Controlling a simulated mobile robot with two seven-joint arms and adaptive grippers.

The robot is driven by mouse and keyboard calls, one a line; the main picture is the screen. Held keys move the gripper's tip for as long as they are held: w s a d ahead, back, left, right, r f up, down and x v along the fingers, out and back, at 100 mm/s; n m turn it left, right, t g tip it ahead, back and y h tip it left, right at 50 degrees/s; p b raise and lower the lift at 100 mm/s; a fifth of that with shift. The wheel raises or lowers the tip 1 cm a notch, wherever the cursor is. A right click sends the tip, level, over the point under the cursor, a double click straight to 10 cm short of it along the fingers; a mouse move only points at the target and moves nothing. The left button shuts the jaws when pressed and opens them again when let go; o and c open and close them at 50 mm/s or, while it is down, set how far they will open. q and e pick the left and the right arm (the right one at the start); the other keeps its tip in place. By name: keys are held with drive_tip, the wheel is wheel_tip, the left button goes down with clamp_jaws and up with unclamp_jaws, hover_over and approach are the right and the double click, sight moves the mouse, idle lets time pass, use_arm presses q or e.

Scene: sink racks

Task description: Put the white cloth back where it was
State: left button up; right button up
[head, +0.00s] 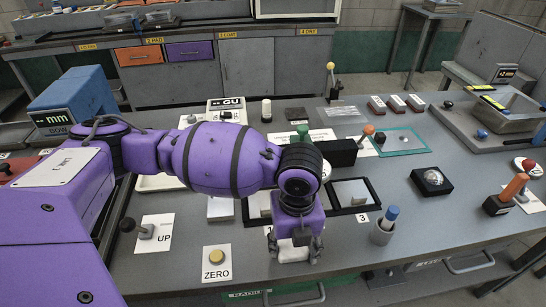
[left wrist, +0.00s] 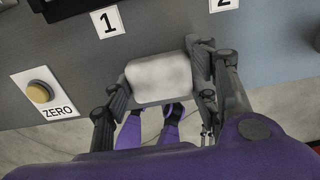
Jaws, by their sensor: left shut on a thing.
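The white cloth (head: 292,253) shows as a small pale block at the bench's front edge, below my left gripper (head: 294,241). In the left wrist view the cloth (left wrist: 160,78) sits between the two fingers of my left gripper (left wrist: 160,86). The gripper is shut on it and points down. The cloth overlaps the bench's front edge there, with floor beyond. Whether it touches the bench top is unclear. My right gripper is in neither view.
A yellow ZERO button (head: 216,257) is left of the gripper; it also shows in the left wrist view (left wrist: 40,92). Behind are black-framed trays (head: 372,206) marked with numbers. A cup with a blue-topped item (head: 383,232) stands to the right.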

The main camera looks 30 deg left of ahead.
use_arm(q)
drive_tip(key=shift+r, duration=0.15)
drive_tip(key=o, duration=1.2)
wheel_tip(320, 180, up, 12)
drive_tip(key=shift+r+p, duration=0.1)
drive_tip(key=shift+p, duration=0.55)
